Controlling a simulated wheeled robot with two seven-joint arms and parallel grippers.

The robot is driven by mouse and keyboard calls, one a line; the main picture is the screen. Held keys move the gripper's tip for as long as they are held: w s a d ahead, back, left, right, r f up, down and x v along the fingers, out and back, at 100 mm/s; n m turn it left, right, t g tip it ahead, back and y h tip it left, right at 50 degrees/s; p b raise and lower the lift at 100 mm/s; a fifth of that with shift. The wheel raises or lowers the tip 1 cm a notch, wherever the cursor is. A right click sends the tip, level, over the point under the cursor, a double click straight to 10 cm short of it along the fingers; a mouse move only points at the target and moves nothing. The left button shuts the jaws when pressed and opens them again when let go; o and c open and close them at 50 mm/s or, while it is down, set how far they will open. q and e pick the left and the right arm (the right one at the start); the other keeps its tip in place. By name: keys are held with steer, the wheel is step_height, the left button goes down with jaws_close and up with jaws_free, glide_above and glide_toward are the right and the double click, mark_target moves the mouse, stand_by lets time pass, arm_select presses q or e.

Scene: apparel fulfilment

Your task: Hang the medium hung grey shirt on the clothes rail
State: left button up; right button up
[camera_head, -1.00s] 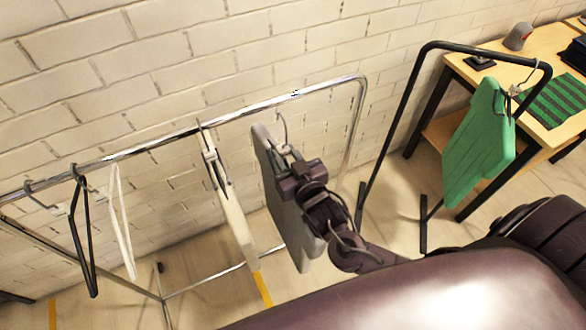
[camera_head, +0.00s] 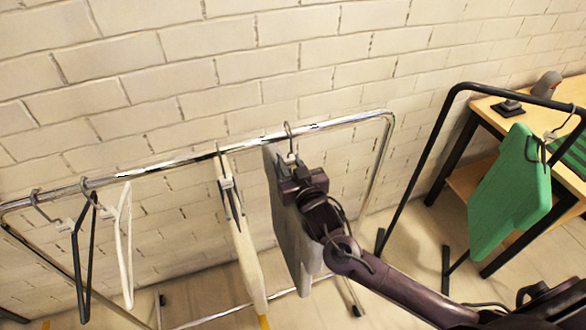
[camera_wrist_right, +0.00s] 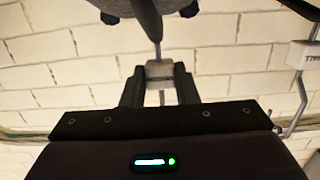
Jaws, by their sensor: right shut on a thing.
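The grey shirt (camera_head: 291,235) hangs on a hanger right of the middle in the head view. My right gripper (camera_head: 301,180) is shut on the hanger's neck, just below the hook. The hook (camera_head: 289,131) overlaps the chrome clothes rail (camera_head: 340,120), its top slightly above the bar; I cannot tell whether it rests on it. In the right wrist view, the fingers (camera_wrist_right: 160,88) close on a pale block at the hanger's neck, with part of the grey shirt (camera_wrist_right: 140,8) at the top edge. My left gripper is not in view.
A cream garment (camera_head: 240,245) hangs left of the grey shirt. A white hanger (camera_head: 127,250) and a black hanger (camera_head: 78,260) hang farther left. A green shirt (camera_head: 508,195) hangs on a black stand (camera_head: 425,160) at right, before a wooden table (camera_head: 492,110). The bar right of the grey shirt is clear.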

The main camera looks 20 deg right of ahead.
steer(key=shift+f, duration=0.35)
steer(key=o, duration=1.1)
steer(key=shift+c, duration=0.2)
steer(key=shift+f, duration=0.1)
steer(key=s+b, duration=0.1)
steer(key=s, duration=0.4)
steer(key=s+r+b, duration=0.1)
steer(key=s, duration=0.2)
steer(key=shift+d+b, duration=0.15)
steer(key=shift+b, duration=0.15)
steer(key=shift+w, duration=0.1)
